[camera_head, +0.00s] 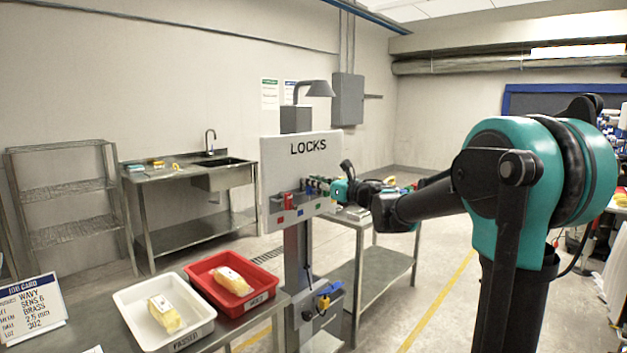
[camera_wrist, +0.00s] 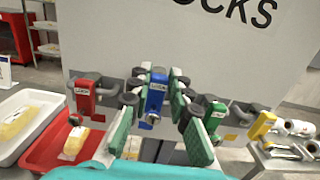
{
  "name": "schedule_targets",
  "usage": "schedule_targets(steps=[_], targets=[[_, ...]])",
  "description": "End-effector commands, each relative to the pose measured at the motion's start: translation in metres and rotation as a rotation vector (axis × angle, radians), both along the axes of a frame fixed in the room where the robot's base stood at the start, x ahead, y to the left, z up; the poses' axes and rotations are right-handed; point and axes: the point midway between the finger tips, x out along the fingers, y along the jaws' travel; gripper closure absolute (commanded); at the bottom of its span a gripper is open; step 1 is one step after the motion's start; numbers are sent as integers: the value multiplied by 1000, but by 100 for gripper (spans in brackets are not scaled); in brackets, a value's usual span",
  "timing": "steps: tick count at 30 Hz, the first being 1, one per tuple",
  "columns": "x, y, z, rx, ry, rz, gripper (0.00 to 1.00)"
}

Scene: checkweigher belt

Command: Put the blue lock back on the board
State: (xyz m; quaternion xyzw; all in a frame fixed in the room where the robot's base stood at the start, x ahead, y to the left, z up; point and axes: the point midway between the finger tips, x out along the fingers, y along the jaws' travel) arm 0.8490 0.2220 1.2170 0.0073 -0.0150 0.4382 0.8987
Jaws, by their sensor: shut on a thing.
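The pale board (camera_head: 277,163) marked LOCKS stands upright on a grey post; it fills the back of the wrist view (camera_wrist: 115,48). My gripper (camera_head: 318,186) is at the front of the board. In the wrist view its green-padded fingers (camera_wrist: 154,100) are closed on the blue lock (camera_wrist: 156,90), held upright in front of the board. Whether its dark shackle sits on a peg is not clear. A red lock (camera_wrist: 85,98) hangs to the left, also seen in the head view (camera_head: 287,197). A green lock (camera_wrist: 215,117) and a yellow lock (camera_wrist: 262,125) hang to the right.
A white tray (camera_head: 126,301) and a red tray (camera_head: 200,268), each holding a yellow pack, stand at the lower left. A steel table (camera_head: 378,268) stands behind the board. A small holder with yellow and blue items (camera_head: 323,302) is low on the post.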

Motion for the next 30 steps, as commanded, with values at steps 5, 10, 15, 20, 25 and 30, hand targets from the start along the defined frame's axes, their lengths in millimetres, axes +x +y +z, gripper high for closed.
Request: schedule_targets(steps=[5,10,15,20,25,30], targets=[[0,0,-5,0,0,0,100],[0,0,-9,0,0,0,100],[0,0,-14,0,0,0,100],[0,0,-18,0,0,0,100],[0,0,-23,0,0,0,100],[0,0,-22,0,0,0,60]])
